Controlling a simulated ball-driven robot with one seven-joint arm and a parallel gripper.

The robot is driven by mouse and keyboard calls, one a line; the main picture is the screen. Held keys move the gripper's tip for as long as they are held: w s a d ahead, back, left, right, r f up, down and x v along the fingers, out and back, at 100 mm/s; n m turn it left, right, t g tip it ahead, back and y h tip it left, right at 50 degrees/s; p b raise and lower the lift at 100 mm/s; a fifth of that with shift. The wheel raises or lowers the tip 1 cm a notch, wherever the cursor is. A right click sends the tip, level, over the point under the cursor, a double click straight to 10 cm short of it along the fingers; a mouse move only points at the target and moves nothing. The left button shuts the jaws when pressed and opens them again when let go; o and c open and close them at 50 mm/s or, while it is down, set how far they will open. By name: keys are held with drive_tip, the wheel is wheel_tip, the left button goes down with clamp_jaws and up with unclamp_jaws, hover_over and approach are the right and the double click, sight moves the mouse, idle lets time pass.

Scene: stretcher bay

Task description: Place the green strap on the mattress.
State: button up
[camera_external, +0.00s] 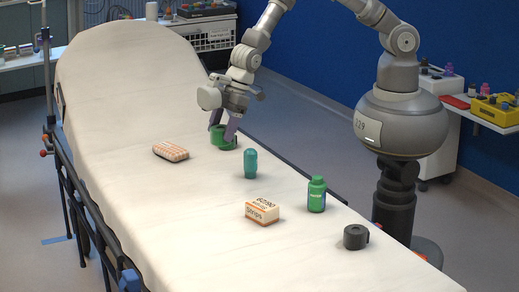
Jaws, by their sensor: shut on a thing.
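The green strap (219,141) is a small rolled coil at the middle of the white mattress (130,110). My gripper (224,134) reaches down from above and is shut on the green strap, with a finger on each side of it. The strap is at the mattress surface or just above it; I cannot tell if it touches. The fingers hide part of the strap.
On the mattress are an orange-patterned pack (171,151), a teal bottle (251,163), a white and orange box (262,212), a green bottle (317,194) and a dark grey roll (356,237). The raised backrest end is clear. A side rail (85,215) runs along the left edge.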

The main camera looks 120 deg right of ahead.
wheel_tip(320, 180, down, 15)
drive_tip(key=b, duration=0.4)
drive_tip(key=shift+f, duration=0.2)
drive_tip(key=o, duration=1.3)
drive_tip(key=shift+r, duration=0.3)
drive_tip(key=p+v, duration=0.4)
drive_tip(key=v, duration=0.7)
drive_tip(key=shift+s+r, duration=0.15)
drive_tip(key=shift+r, duration=0.25)
